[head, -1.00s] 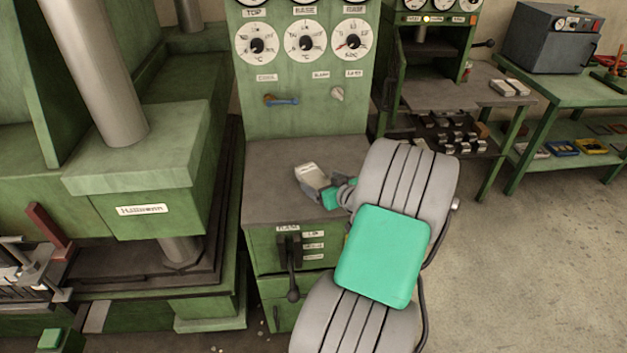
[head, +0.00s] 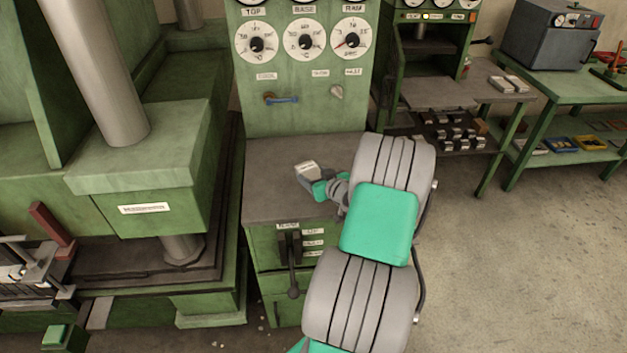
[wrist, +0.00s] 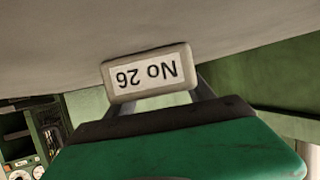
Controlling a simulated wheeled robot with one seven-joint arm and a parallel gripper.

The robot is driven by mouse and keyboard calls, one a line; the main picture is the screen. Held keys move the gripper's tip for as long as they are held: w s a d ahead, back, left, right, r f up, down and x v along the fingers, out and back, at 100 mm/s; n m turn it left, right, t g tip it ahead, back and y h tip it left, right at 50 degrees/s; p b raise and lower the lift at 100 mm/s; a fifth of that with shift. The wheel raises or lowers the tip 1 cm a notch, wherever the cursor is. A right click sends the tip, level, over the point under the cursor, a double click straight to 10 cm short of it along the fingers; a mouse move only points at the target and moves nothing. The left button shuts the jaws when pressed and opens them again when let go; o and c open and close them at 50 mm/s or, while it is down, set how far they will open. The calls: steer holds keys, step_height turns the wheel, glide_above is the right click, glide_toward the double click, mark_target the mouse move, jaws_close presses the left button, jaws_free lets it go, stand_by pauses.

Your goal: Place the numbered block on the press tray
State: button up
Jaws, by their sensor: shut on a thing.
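The numbered block (wrist: 148,72) is a small pale block with a white label reading "No 26", upside down in the wrist view. My gripper (wrist: 152,92) is shut on it, with a finger along each side. In the head view the block (head: 306,169) shows at the end of my gripper (head: 314,180), over the grey top of the green control cabinet (head: 265,195). I cannot tell its height above that top. A dark, tray-like plate (head: 115,272) lies at the foot of the large green press at left; I cannot tell whether it is the press tray.
The large press (head: 150,170) and its steel columns stand left of the cabinet. A lever (head: 292,270) sticks out from the cabinet front. A smaller machine (head: 430,55), a table (head: 470,92) and a rack of metal blocks (head: 450,135) stand at right. Open floor lies at lower right.

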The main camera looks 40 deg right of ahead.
jaws_close()
stand_by(0.3)
steer(key=shift+r, duration=0.1)
